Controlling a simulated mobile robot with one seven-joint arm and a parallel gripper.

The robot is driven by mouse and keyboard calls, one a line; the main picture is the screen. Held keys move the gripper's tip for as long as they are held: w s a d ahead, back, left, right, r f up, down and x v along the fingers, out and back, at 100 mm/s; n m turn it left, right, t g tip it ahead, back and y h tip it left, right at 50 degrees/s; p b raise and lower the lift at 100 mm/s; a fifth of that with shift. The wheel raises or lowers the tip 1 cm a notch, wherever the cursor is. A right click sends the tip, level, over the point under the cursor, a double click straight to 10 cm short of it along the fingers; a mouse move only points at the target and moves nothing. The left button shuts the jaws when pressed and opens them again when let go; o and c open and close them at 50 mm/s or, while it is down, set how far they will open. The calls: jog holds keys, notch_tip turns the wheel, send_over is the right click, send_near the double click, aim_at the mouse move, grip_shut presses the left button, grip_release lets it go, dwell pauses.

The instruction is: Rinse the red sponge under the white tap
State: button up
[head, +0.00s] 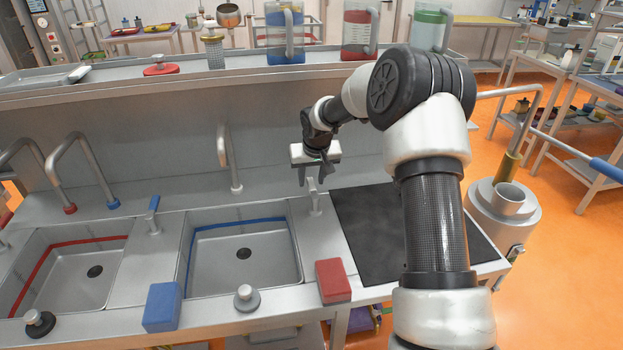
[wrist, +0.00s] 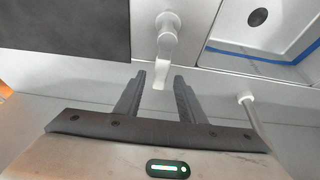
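The red sponge (head: 333,281) lies on the front rim of the counter, right of the blue-lined sink (head: 270,262). The white tap (head: 230,160), with a white collar at its base, stands behind that sink. A lever valve with a white handle (head: 314,195) stands between the sink and the black mat; it also shows in the wrist view (wrist: 166,40). My gripper (head: 313,172) is open and empty, just above and behind this lever. In the wrist view my gripper (wrist: 160,82) has the handle's white tip showing between its fingertips; contact cannot be told.
A blue sponge (head: 163,307) lies on the front rim between the sinks. A red-lined sink (head: 75,275) is at left, with red-collared and blue-collared taps behind. A blue-handled lever (head: 153,215) stands between the sinks. The black mat (head: 365,230) at right is bare.

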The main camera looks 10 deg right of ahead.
jog(key=shift+f, duration=0.2)
jog(key=shift+c, duration=0.2)
grip_shut()
jog(key=shift+a+n+y+p, duration=0.25)
jog(key=shift+a+n+y, duration=0.15)
jog(key=shift+n, duration=0.45)
jog(key=shift+a+n+y+p, duration=0.3)
jog(key=shift+a+n, duration=0.15)
jog(key=shift+n, duration=0.4)
jog(key=shift+o, duration=0.2)
grip_release()
jog(key=shift+s, duration=0.1)
jog(key=shift+r, duration=0.1)
